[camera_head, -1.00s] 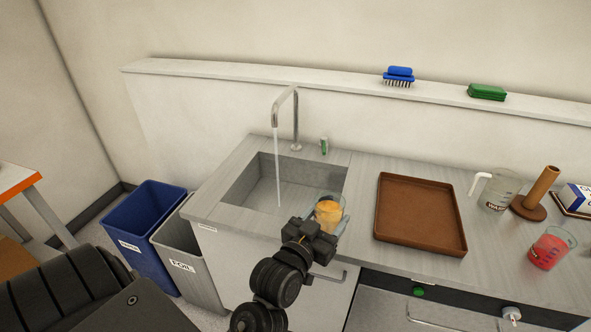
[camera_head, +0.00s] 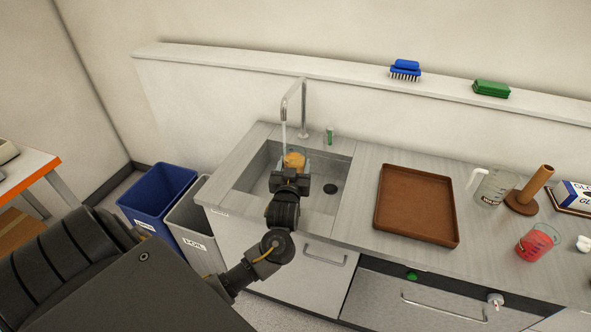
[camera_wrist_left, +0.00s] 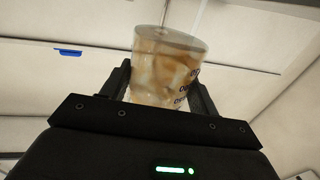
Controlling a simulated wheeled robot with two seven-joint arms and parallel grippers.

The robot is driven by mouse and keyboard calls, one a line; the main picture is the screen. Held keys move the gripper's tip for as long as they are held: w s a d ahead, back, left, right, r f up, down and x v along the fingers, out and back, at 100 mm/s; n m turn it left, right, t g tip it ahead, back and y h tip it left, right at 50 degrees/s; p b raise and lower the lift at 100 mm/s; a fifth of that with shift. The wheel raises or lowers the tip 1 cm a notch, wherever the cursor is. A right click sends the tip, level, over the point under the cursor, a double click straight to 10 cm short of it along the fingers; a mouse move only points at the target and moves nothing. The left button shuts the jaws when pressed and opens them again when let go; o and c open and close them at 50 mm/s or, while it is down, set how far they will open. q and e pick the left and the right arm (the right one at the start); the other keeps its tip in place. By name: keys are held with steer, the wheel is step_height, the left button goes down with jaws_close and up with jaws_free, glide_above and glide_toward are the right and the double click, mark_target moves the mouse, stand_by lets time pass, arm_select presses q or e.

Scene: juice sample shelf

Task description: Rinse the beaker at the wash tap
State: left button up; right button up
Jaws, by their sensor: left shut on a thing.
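The beaker (camera_head: 295,160) holds orange-brown liquid and sits in my left gripper (camera_head: 292,172) over the sink (camera_head: 262,165). The left wrist view shows the beaker (camera_wrist_left: 165,65) between the two fingers, with dark lettering on its right side and a thin stream coming down to it from above. The gripper is shut on it. The wash tap (camera_head: 303,105) is a curved metal spout at the sink's back. Water runs from it down toward the beaker. Whether the beaker is tilted is hard to tell. My right gripper is in neither view.
A brown tray (camera_head: 417,200) lies on the counter right of the sink. Blue (camera_head: 155,198) and grey bins (camera_head: 193,225) stand left. The ledge holds a blue brush (camera_head: 405,69).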

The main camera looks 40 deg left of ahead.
arm_select(q)
steer(key=shift+w+a+f+b, duration=0.1)
steer(key=shift+w+a+b, duration=0.35)
steer(key=shift+a, duration=0.3)
steer(key=shift+w+a+b, duration=0.3)
steer(key=shift+w+a, duration=0.2)
steer(key=shift+a, duration=0.1)
steer(key=shift+a, duration=0.1)
steer(key=w+a+b, duration=0.3)
steer(key=w+a, duration=0.1)
steer(key=a, duration=0.2)
steer(key=shift+w+a, duration=0.3)
steer(key=shift+w, duration=0.05)
stand_by(0.4)
